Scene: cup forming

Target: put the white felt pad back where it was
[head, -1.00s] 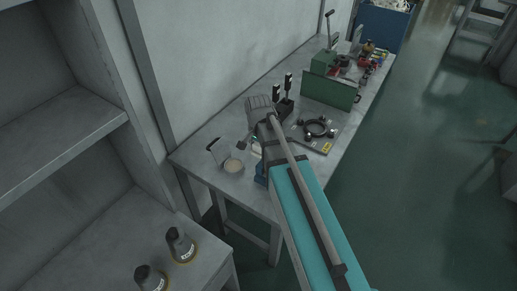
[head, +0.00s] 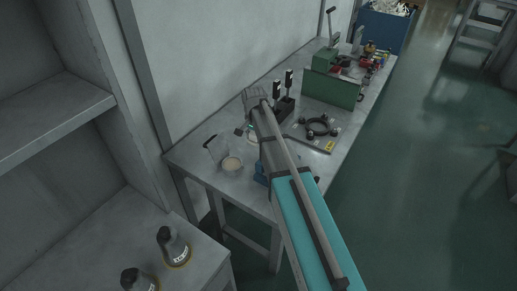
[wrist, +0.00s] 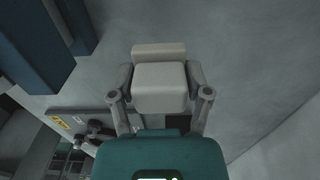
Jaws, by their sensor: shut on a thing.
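The white felt pad (wrist: 160,84) shows in the wrist view as a thick off-white block with a second off-white piece along its far side. My gripper (wrist: 160,92) is shut on it, with one grey finger on each side. Grey bench surface shows beyond the pad; I cannot tell the gap between them. In the head view my arm hides most of the gripper and the pad over the bench (head: 207,153).
A round cream disc (head: 232,163) lies near the bench's front left. A plate with a dark ring (head: 318,128), an upright black-handled tool (head: 289,80) and a green machine (head: 330,85) stand farther back. Two dark-topped bottles (head: 172,243) stand on the shelf at lower left.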

